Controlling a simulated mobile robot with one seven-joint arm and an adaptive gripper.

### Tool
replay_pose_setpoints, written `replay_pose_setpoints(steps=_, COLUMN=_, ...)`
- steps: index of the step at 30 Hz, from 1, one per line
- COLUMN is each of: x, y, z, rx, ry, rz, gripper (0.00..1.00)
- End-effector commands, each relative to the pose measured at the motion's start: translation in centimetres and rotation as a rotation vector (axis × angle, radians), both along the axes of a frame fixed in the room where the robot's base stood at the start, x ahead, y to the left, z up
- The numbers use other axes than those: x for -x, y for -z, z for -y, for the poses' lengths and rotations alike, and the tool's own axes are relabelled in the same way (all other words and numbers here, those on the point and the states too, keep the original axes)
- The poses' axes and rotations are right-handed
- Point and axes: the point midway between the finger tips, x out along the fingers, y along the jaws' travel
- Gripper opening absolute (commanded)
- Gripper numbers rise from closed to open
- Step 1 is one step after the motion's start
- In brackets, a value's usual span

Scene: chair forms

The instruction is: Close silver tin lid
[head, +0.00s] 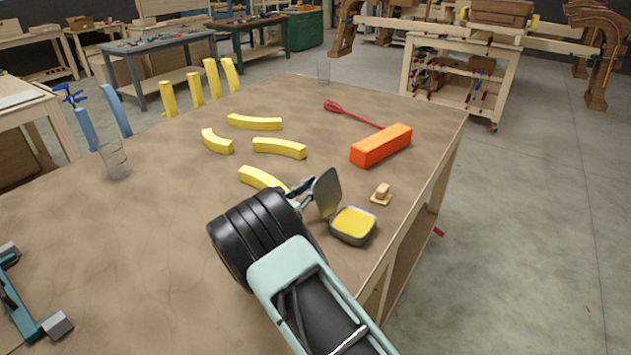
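The silver tin (353,237) sits near the right edge of the brown table, with yellow content filling its inside. Its lid (327,193) stands raised on the tin's left side, so the tin is open. My gripper (303,189) is just left of the lid, at the lid's outer face. It is mostly hidden behind my black wrist; only a small dark part shows. I cannot tell whether it touches the lid or how far its fingers are apart.
An orange block (381,146) and a red tool (352,114) lie behind the tin. A small wooden piece (381,194) is close to its right. Several yellow curved pieces (279,148) lie farther back. A clear glass (114,160) stands left.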

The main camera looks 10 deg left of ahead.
Motion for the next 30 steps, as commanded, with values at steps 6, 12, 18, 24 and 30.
replay_pose_setpoints(steps=6, x=-1.26, y=0.03, z=0.44, rx=0.001, ry=-0.001, rz=0.0, gripper=0.16)
replay_pose_setpoints(steps=12, x=-1.31, y=0.02, z=0.46, rx=0.001, ry=-0.001, rz=0.0, gripper=0.16)
replay_pose_setpoints(steps=18, x=-1.3, y=0.01, z=0.46, rx=0.001, ry=0.0, rz=0.0, gripper=0.0)
replay_pose_setpoints(steps=24, x=-1.29, y=0.0, z=0.46, rx=0.0, ry=0.0, rz=0.0, gripper=0.0)
replay_pose_setpoints(steps=30, x=-1.28, y=0.0, z=0.46, rx=-0.001, ry=0.0, rz=0.0, gripper=0.0)
